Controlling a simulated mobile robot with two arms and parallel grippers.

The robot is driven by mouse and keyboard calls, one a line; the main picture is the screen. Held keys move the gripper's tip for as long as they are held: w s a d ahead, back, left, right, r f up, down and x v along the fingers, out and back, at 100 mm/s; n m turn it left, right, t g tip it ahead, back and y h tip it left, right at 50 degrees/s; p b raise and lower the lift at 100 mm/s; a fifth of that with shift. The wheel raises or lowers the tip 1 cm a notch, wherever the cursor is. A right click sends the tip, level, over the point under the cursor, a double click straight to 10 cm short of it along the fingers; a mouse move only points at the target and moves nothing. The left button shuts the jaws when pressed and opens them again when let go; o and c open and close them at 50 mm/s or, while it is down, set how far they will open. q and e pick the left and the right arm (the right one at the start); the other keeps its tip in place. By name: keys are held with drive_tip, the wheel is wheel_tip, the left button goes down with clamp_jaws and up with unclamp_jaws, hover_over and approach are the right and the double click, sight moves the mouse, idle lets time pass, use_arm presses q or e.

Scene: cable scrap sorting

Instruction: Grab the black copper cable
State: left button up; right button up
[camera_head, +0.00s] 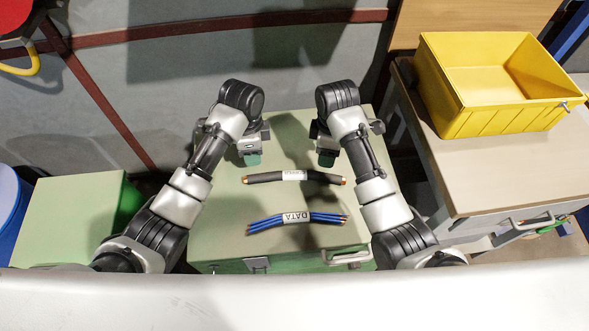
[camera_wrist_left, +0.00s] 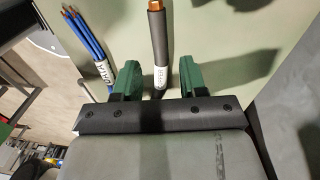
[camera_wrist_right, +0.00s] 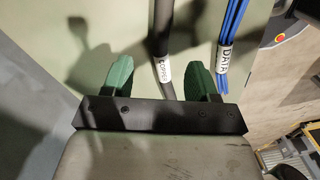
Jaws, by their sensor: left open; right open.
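The black copper cable (camera_head: 266,178) lies crosswise on the green cabinet top, with a white label at its middle and copper-coloured ends. It also shows in the left wrist view (camera_wrist_left: 157,35) and the right wrist view (camera_wrist_right: 161,35), lined up with the gap between the fingers in each. My left gripper (camera_head: 251,158) is open and empty, above the cable's left part in the head view. My right gripper (camera_head: 327,158) is open and empty, above its right part. Whether the fingers are level with the cable, I cannot tell.
A blue cable bundle labelled DATA (camera_head: 265,224) lies on the green cabinet (camera_head: 221,235), nearer its front edge and handle. A yellow bin (camera_head: 490,122) stands on a workbench (camera_head: 455,185) at the right. A lower green cabinet (camera_head: 65,215) is at the left.

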sight(257, 176)
use_arm(q)
drive_tip(key=shift+s+f, duration=0.2)
drive_tip(key=shift+f, duration=0.25)
use_arm(e)
drive_tip(key=shift+s+f, duration=0.15)
drive_tip(key=shift+f, duration=0.3)
use_arm(q)
drive_tip(key=f, duration=1)
drive_tip(key=shift+s, duration=0.35)
use_arm(e)
drive_tip(key=f, duration=1)
drive_tip(key=shift+s, duration=0.3)
use_arm(q)
clamp_jaws()
use_arm(e)
drive_tip(key=c, duration=0.8)
clamp_jaws()
use_arm(q)
drive_tip(key=shift+r, duration=0.1)
use_arm(e)
drive_tip(key=shift+r, duration=0.1)
